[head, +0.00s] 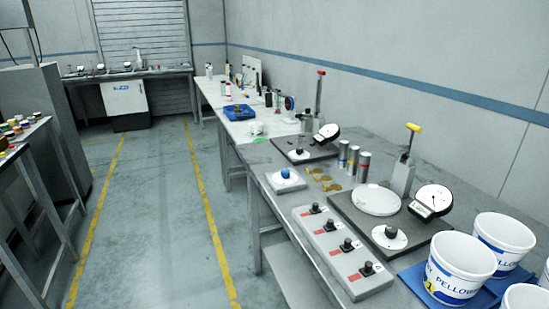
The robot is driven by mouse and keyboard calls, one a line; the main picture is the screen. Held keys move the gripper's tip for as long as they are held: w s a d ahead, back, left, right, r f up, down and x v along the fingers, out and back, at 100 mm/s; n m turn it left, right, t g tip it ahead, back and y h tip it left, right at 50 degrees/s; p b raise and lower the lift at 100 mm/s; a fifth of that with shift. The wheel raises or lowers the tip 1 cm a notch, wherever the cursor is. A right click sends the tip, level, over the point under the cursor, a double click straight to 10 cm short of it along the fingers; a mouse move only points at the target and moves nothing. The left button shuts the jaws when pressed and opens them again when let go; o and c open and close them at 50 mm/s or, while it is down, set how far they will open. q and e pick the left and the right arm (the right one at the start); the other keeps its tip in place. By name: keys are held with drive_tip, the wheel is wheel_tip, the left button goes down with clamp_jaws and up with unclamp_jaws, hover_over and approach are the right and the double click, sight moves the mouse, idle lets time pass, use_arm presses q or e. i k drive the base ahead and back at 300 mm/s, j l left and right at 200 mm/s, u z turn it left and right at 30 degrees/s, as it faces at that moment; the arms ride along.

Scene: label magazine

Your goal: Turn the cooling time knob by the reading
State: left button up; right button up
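A long grey control panel (345,255) lies along the front edge of the right-hand bench, with a row of several black knobs, such as the nearest one (367,268), beside red labels. Two dark base plates stand behind it. The near one (362,221) carries a round dial gauge (434,201), a white disc, a yellow-handled lever (412,128) and a black knob on a white dial (390,234). The far one carries a gauge (327,132), a red-handled lever and a black knob (298,151). Label text and gauge readings are too small to read. Neither gripper is in view.
Metal cylinders (353,158) and brass discs stand between the plates. White buckets (461,266) on a blue mat fill the near right. The floor aisle (165,210) between yellow lines is clear.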

sight(285, 173)
drive_tip(key=i+j, duration=0.5)
drive_tip(key=i, duration=0.15)
drive_tip(key=i+j+z, duration=0.15)
drive_tip(key=i+j, duration=0.35)
drive_tip(key=i, duration=0.15)
